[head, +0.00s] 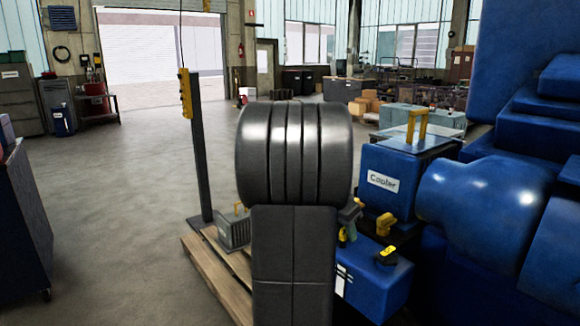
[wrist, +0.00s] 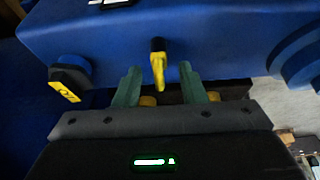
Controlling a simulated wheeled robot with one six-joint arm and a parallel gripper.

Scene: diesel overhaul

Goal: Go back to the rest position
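In the wrist view my gripper (wrist: 158,75) shows two green fingers standing apart, with nothing clamped between them. A yellow lever with a dark base (wrist: 158,65) shows in the gap beyond the fingers, against a blue body (wrist: 230,35), with space on both sides. Whether the fingertips touch the blue body cannot be told. A yellow tag on a blue knob (wrist: 65,88) is left of the fingers. In the head view my dark arm fills the middle and hides most of what is behind it.
A blue box with a label (head: 383,181) and a large blue engine (head: 500,200) stand at right. Yellow fittings (head: 388,254) sit on a lower blue part (head: 375,290). A wooden pallet (head: 215,275) and a dark post (head: 200,150) are left of my arm. Open floor (head: 120,200) lies further left.

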